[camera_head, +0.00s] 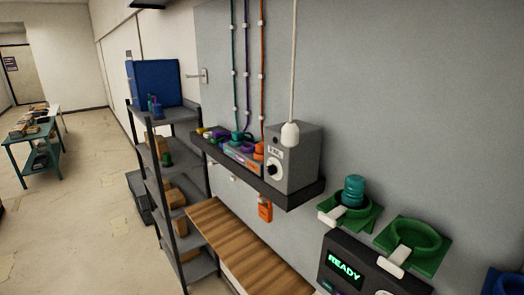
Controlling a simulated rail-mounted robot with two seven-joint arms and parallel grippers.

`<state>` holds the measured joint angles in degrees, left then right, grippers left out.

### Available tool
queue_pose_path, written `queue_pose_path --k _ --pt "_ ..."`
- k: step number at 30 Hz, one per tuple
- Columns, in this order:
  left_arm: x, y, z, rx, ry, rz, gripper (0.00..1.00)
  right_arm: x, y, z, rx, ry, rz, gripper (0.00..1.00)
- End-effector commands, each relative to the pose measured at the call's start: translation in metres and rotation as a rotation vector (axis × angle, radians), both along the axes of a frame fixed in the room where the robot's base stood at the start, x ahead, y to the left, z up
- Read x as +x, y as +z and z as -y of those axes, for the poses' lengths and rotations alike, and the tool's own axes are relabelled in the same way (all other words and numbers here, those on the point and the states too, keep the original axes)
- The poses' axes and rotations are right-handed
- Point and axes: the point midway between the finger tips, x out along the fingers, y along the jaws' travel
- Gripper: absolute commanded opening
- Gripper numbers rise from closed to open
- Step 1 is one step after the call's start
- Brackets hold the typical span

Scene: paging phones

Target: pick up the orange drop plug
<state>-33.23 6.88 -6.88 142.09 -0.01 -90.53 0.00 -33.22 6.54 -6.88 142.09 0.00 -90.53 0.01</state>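An orange block-like piece (265,211) hangs just below the dark wall shelf, against the grey wall. A second orange piece (259,150) sits on the shelf at the foot of an orange cord (262,85), left of the grey box. I cannot tell for sure which of the two is the drop plug. Teal (237,136) and purple (246,137) pieces sit beside the upper one, under cords of the same colours. Neither of my grippers is in view.
Below are a wooden bench top (235,250) and a READY display (345,268). Green holders (415,245) are right, a rack (158,185) left.

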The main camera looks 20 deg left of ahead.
Motion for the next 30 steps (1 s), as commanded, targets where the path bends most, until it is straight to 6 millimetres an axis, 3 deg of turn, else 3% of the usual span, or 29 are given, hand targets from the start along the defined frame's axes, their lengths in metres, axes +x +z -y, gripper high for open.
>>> queue_pose_path --k 14,22,30 --pt "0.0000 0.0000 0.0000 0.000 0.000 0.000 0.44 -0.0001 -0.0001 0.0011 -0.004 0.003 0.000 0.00" --pt "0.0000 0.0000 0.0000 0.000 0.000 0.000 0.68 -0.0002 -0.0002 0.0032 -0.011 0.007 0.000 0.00" --pt "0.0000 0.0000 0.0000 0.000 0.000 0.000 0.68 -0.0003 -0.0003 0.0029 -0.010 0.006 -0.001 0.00"
